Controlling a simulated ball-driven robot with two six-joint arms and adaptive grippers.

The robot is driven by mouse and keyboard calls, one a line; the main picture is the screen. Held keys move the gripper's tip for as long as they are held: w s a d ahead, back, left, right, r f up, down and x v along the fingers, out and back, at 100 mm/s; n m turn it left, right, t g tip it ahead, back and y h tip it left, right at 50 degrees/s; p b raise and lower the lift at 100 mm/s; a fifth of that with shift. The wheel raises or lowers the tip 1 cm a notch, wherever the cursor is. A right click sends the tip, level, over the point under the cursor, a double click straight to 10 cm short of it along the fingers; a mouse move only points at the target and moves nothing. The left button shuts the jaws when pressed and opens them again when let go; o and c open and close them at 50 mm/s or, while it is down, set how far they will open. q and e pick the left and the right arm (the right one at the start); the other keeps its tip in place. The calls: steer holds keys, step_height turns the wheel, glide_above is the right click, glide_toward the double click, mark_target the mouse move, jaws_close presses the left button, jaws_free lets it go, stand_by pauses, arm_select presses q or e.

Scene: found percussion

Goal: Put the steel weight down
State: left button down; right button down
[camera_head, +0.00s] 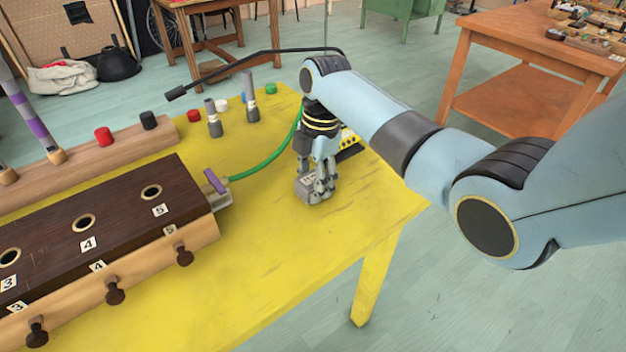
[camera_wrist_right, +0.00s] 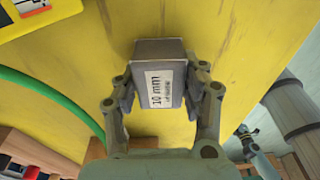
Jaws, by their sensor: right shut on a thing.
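The steel weight (camera_head: 309,191) is a small grey block low over the yellow table (camera_head: 270,265), near its right side. My right gripper (camera_head: 318,186) is shut on it from above. In the right wrist view the weight (camera_wrist_right: 160,58) shows a white label reading "10 mm" and sits between the two fingers of my right gripper (camera_wrist_right: 162,95). I cannot tell whether its underside touches the table. My left gripper is not in view.
A dark wooden box with numbered holes (camera_head: 120,215) and pegs stands at left. A green hose (camera_head: 265,160) runs from it to behind my right gripper. Grey cylinders (camera_head: 213,120) and coloured caps stand at the back. The table front is clear.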

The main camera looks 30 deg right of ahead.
steer(key=c, duration=0.7)
jaws_free()
step_height(320, 180, up, 12)
steer(key=d+p, duration=0.1)
steer(key=shift+d, duration=0.25)
steer(key=shift+r, duration=0.1)
